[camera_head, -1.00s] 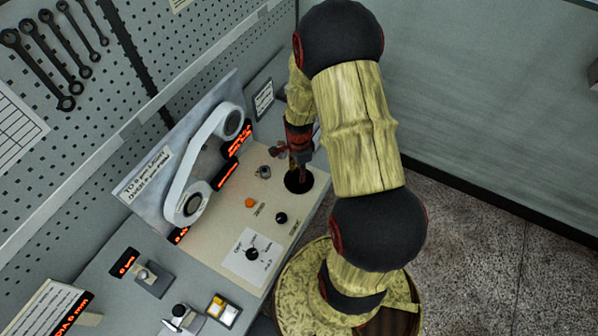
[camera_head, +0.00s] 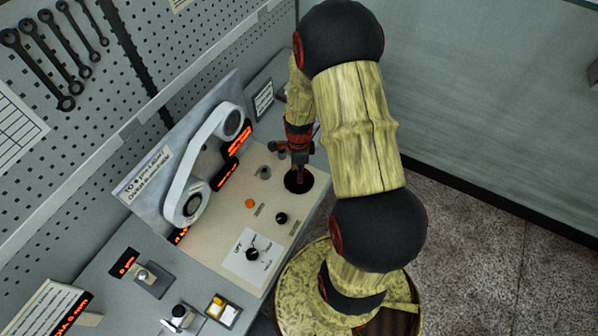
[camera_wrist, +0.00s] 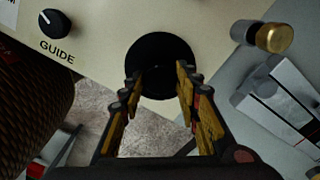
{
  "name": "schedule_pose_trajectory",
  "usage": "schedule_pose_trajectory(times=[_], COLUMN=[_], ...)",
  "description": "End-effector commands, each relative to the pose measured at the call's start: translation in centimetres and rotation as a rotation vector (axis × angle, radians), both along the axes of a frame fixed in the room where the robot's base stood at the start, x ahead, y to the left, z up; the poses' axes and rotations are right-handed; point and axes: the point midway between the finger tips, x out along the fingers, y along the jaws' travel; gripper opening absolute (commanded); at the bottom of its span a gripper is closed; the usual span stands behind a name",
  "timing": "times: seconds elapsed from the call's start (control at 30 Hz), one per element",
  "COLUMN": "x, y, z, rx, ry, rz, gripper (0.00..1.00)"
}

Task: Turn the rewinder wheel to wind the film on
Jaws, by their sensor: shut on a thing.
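The rewinder wheel (camera_head: 299,181) is a dark round disc on the beige sloping panel, and it also fills the top middle of the wrist view (camera_wrist: 160,48). My gripper (camera_head: 299,172) reaches down onto it, its fingers (camera_wrist: 158,78) spread to either side of the wheel's near part. They are shut on the wheel; the exact contact is hard to see. A pale film band (camera_head: 184,160) runs between an upper reel (camera_head: 232,123) and a lower reel (camera_head: 192,205) on the backboard.
On the panel are an orange button (camera_head: 250,203), a small black knob (camera_head: 281,218) and a pointer dial (camera_head: 252,253). A "GUIDE" knob (camera_wrist: 55,23) and a brass-tipped post (camera_wrist: 272,37) flank the wheel in the wrist view. Wrenches (camera_head: 45,50) hang on the pegboard.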

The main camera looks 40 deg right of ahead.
Motion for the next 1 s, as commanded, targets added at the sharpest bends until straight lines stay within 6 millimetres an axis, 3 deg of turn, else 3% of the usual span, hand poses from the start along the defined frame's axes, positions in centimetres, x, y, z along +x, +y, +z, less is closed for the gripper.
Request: schedule_pose_trajectory(times=[0.03, 0.07, 0.37, 0.73, 1.0], x=[0.1, 0.1, 0.0, 0.1, 0.2], y=[0.0, 0.0, 0.0, 0.0, -0.1], z=[0.1, 0.1, 0.0, 0.5, 4.9], rx=[-0.002, -0.002, -0.001, -0.001, -0.003], ry=[-0.002, -0.002, -0.001, -0.002, -0.005], rz=[0.000, 0.000, 0.001, 0.001, 0.001], gripper=[0.07, 0.34, 0.51, 0.51, 0.51])
